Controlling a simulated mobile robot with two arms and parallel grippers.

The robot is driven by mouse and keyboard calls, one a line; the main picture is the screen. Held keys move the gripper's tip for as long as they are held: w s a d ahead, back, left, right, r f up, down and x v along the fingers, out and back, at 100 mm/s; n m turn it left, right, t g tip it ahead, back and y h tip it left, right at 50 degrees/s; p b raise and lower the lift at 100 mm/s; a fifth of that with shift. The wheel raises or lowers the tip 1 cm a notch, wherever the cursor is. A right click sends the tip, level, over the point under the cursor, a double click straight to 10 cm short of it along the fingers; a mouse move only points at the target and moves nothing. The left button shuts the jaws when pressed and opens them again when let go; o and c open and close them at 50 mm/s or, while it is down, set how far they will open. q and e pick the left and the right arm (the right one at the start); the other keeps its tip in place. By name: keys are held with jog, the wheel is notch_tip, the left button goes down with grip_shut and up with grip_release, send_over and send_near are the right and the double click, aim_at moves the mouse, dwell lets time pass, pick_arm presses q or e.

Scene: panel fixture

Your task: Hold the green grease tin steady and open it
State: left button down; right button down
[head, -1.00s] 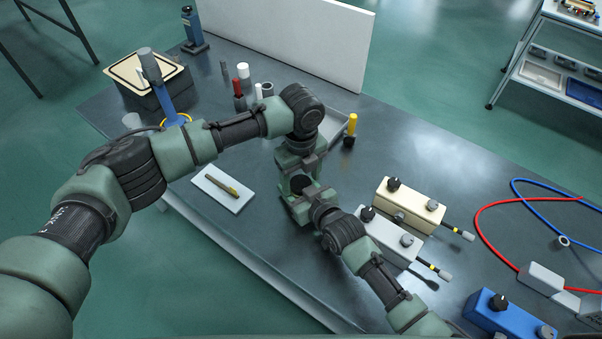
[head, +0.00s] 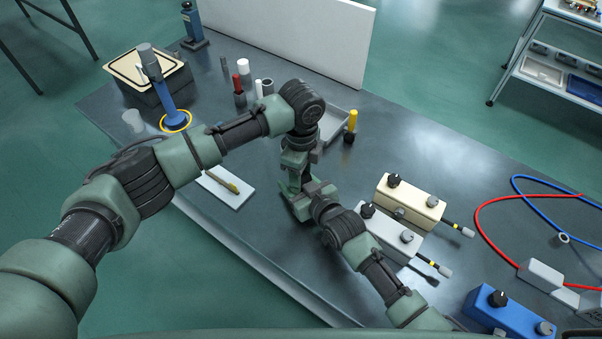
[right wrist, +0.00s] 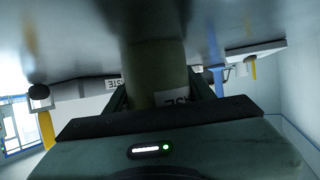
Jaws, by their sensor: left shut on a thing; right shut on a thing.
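The green grease tin shows in the right wrist view (right wrist: 156,62) as an olive cylinder with a pale, partly cut-off label. My right gripper (right wrist: 161,95) is shut on it, with a dark finger on each side. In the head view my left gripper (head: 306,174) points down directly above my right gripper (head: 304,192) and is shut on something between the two. The tin is mostly hidden there by both grippers. I cannot tell whether its lid is loose.
A cream box (head: 412,201) and a grey box (head: 388,236) with knobs stand close right of the grippers. A white plate (head: 235,197) lies left, and a grey tray (head: 335,126) and yellow-topped thing (head: 352,122) stand behind.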

pick_arm(q)
jog(key=shift+w, duration=0.1)
pick_arm(e)
jog(key=shift+s+a, duration=0.1)
pick_arm(q)
jog(key=c, duration=0.7)
grip_release()
jog(key=shift+r, duration=2.35)
jog(key=shift+c, duration=0.2)
jog(key=r+m, duration=0.1)
jog(key=m, duration=0.1)
jog(key=r+m, duration=0.1)
jog(key=shift+m, duration=0.4)
jog(key=m, duration=0.1)
jog(key=r+m, duration=0.1)
jog(key=m, duration=0.1)
jog(key=shift+f, duration=3.85)
